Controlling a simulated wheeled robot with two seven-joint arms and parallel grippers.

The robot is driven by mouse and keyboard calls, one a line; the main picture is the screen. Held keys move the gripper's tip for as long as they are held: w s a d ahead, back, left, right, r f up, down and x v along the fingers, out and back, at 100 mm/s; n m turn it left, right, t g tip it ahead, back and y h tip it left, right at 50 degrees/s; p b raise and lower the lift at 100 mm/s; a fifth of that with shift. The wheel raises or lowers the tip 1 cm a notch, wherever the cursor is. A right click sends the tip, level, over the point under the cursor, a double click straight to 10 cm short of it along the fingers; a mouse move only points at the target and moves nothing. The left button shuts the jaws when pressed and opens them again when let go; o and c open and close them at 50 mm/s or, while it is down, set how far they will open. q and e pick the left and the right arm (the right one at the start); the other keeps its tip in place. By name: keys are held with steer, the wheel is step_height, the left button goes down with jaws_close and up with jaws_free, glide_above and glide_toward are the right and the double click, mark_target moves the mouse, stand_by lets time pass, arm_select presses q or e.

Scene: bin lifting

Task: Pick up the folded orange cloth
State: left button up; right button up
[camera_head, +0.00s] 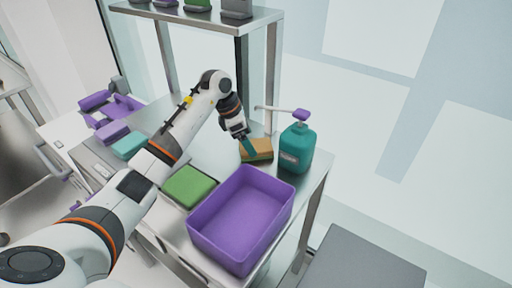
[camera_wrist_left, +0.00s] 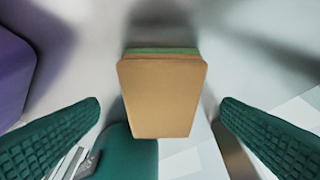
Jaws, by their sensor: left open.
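The folded orange cloth (camera_head: 262,152) lies on the metal table behind the purple bin and beside the teal pump bottle. In the left wrist view the orange cloth (camera_wrist_left: 160,95) is a tan-orange block with a green layer at its far edge. My left gripper (camera_head: 248,147) is at the cloth, reaching down from above. In the wrist view its teal ridged fingers (camera_wrist_left: 160,105) are open, one on each side of the cloth, with visible gaps. My right gripper is not in view.
The purple bin (camera_head: 241,253) stands open and empty at the table's front. The teal bottle (camera_head: 297,149) is close right of the cloth. A green folded cloth (camera_head: 190,187) lies left of the bin. A shelf (camera_head: 190,14) with several items stands behind.

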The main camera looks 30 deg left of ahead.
arm_select(q)
steer(key=x, duration=0.3)
steer(key=shift+w+d+f, duration=0.1)
steer(key=shift+w+f, duration=0.05)
steer(key=shift+f, duration=0.15)
steer(key=c, duration=1.1)
steer(key=shift+c, duration=0.3)
steer(key=shift+r, duration=0.15)
steer(key=shift+r, duration=0.15)
step_height(320, 180, up, 7)
steer(key=shift+f+b, duration=0.1)
steer(key=shift+b, duration=0.7)
steer(key=s+a+b, duration=0.1)
steer(key=s+a, duration=0.2)
steer(key=s, duration=0.2)
steer(key=s+a+b, duration=0.2)
steer(key=s+a, duration=0.2)
steer(key=s, duration=0.1)
steer(key=s+a+b, duration=0.2)
steer(key=s+a, duration=0.2)
steer(key=s, duration=0.1)
steer(key=shift+s+a+f, duration=0.2)
steer(key=shift+s+f, duration=0.05)
steer(key=shift+f, duration=0.05)
steer(key=shift+s+a+r, duration=0.15)
steer(key=shift+s+a, duration=0.05)
steer(key=shift+s, duration=0.15)
